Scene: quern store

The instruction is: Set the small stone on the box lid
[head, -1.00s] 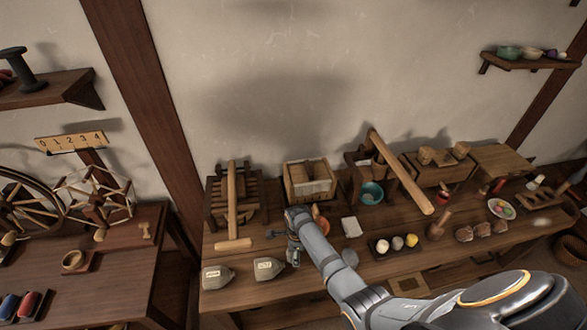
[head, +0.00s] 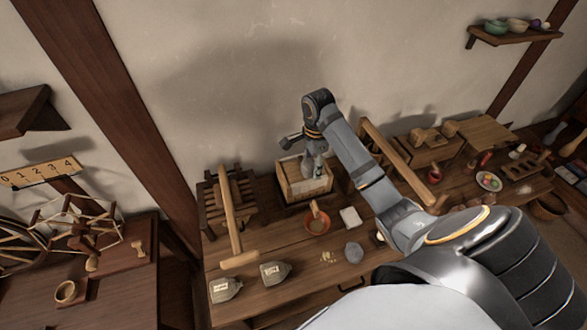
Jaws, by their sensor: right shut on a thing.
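The wooden box (head: 292,193) stands at the back of the bench against the wall, with its pale lid on top. My right gripper (head: 314,172) points down over the lid, close to it. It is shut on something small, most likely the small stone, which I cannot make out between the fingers. Whether it touches the lid is too small to tell. A larger grey stone (head: 354,252) lies on the bench in front. My left gripper is out of view.
A reddish bowl with a pestle (head: 317,222) and a white cloth (head: 351,217) sit before the box. A wooden rack with a long handle (head: 230,215) stands to the left. Two labelled sacks (head: 275,272) lie at the front. A wooden beam (head: 395,160) rises right of the box.

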